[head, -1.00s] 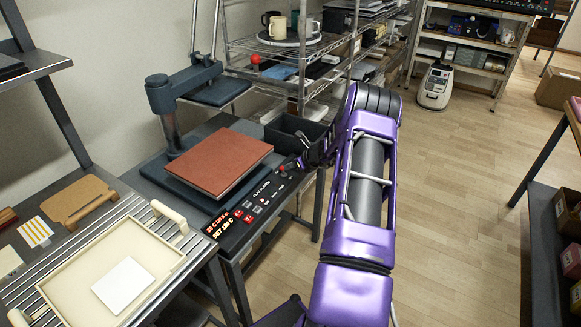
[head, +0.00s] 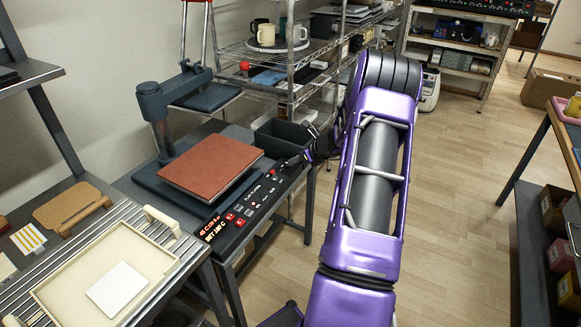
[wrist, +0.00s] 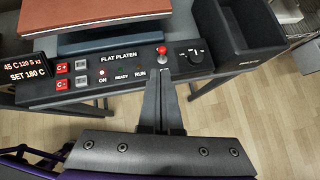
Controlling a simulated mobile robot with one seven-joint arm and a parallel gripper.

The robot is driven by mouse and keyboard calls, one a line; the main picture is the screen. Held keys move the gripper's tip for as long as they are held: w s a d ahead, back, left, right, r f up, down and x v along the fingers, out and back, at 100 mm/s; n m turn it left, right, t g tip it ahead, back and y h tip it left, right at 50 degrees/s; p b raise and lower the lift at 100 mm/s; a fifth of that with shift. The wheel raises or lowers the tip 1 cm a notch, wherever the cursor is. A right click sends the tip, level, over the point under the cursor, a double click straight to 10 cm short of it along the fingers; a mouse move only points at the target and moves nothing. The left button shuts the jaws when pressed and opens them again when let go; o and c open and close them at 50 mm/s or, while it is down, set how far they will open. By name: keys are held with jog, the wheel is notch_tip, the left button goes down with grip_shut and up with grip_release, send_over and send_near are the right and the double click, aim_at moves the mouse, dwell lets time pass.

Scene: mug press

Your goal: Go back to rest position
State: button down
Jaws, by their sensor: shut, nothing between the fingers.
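My gripper (wrist: 160,88) is shut and empty in the wrist view, its fingertips close to the red-tipped lever (wrist: 161,50) on the press control panel (wrist: 92,84). I cannot tell whether they touch it.
A dark open bin (wrist: 238,30) sits right of the panel. A wire shelf (head: 268,62) with mugs stands behind. A cream tray (head: 75,292) on a slatted table (head: 193,246) is at front left. Open wooden floor (head: 462,190) lies to the right.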

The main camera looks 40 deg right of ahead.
jog(key=shift+s+r, duration=0.35)
jog(key=shift+r, duration=0.35)
